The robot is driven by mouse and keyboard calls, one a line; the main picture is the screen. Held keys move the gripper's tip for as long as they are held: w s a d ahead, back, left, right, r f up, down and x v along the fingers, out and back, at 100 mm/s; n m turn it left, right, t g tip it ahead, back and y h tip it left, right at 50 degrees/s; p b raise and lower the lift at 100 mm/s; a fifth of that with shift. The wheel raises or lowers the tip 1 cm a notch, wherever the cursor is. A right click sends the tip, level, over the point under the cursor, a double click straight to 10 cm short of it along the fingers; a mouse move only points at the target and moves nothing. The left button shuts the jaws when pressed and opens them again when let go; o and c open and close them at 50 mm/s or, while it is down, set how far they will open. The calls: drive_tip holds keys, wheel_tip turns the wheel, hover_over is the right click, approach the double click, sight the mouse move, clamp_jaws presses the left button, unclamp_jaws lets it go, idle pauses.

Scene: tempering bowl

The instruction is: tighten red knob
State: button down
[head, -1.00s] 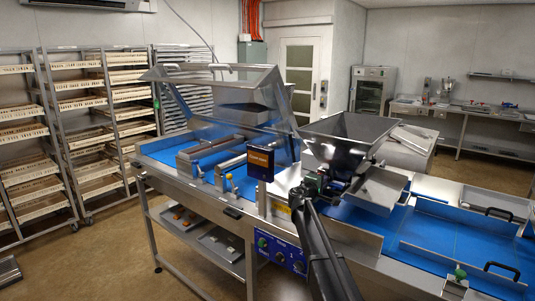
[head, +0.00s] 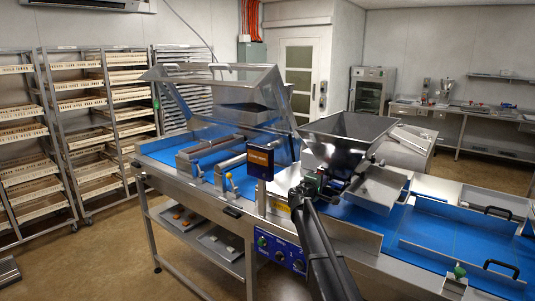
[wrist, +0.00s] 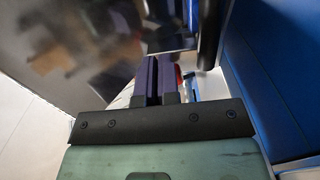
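In the wrist view a small red part (wrist: 179,76), likely the red knob, shows just right of my gripper's right finger, mostly hidden behind it. My gripper (wrist: 157,62) has two dark purple fingers close together with a narrow dark gap. I cannot tell whether anything is between them or whether they touch the red part. In the head view my gripper (head: 306,184) is at the machine below the grey steel hopper (head: 345,138). The red knob cannot be made out there, as my arm and the metal parts crowd that spot.
A blue conveyor belt (head: 440,235) runs to the right of the hopper, with metal guides and black handles. A small dark display (head: 260,164) stands left of my gripper. A blue control panel (head: 281,251) is below. A clear cover (head: 225,90) stands at the left.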

drive_tip(key=shift+w+d+f, duration=0.1)
drive_tip(key=shift+d, duration=0.25)
drive_tip(key=shift+v, duration=3.35)
drive_tip(key=x, duration=0.6)
drive_tip(key=shift+w+r+p, duration=0.2)
drive_tip(key=shift+w+p, duration=0.15)
drive_tip(key=shift+w, duration=0.1)
drive_tip(key=shift+w+r, duration=0.15)
drive_tip(key=shift+f+b, duration=0.25)
drive_tip(key=shift+b, duration=0.05)
drive_tip(key=shift+s+d, duration=0.1)
drive_tip(key=shift+s, duration=0.1)
